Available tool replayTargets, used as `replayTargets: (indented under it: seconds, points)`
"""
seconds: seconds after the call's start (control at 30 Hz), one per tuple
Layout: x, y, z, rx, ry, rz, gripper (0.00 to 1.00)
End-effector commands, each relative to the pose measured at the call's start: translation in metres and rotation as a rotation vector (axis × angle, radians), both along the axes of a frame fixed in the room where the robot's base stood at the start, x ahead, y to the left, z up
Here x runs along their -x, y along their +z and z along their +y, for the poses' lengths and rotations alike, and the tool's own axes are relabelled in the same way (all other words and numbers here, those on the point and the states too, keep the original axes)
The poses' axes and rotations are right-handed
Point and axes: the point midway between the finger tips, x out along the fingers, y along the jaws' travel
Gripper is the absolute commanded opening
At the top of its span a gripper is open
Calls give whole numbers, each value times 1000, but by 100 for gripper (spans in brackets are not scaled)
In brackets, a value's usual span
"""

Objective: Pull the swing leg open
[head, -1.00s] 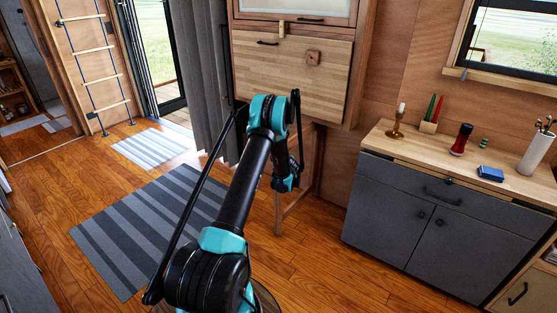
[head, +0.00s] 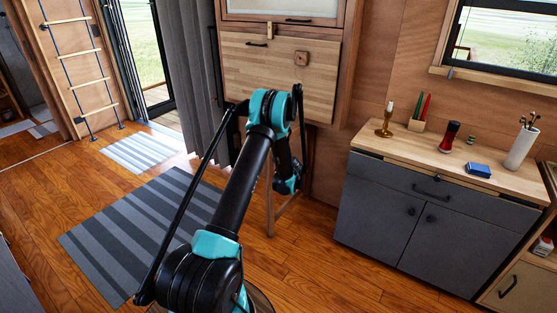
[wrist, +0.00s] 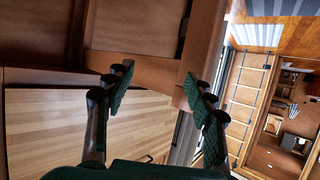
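The swing leg (head: 270,208) is a wooden frame under the closed wooden drop panel (head: 275,80) of the wall cabinet. My arm hides part of it. It seems folded in, close to the wall. In the wrist view, the leg's wooden bars (wrist: 204,45) cross the upper middle, and the striped panel (wrist: 130,125) lies at lower left. My gripper (head: 288,182) is in front of the leg, below the panel. In the wrist view, my gripper (wrist: 158,88) is open, its green-padded fingers apart with a wooden bar showing between them. I cannot tell if they touch it.
A grey counter cabinet (head: 425,220) stands to the right, carrying a candlestick (head: 386,120), a red bottle (head: 448,137) and a white cup of utensils (head: 522,147). A grey curtain (head: 195,80) hangs to the left. The floor around the striped rug (head: 140,225) is clear.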

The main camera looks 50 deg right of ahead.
Motion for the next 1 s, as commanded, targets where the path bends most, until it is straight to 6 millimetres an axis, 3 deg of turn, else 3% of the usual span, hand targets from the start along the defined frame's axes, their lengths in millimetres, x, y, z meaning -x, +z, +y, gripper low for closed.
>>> replayTargets:
  seconds: [1.0]
  points:
    - [57, 24, -1, -1, 4, 0, 55]
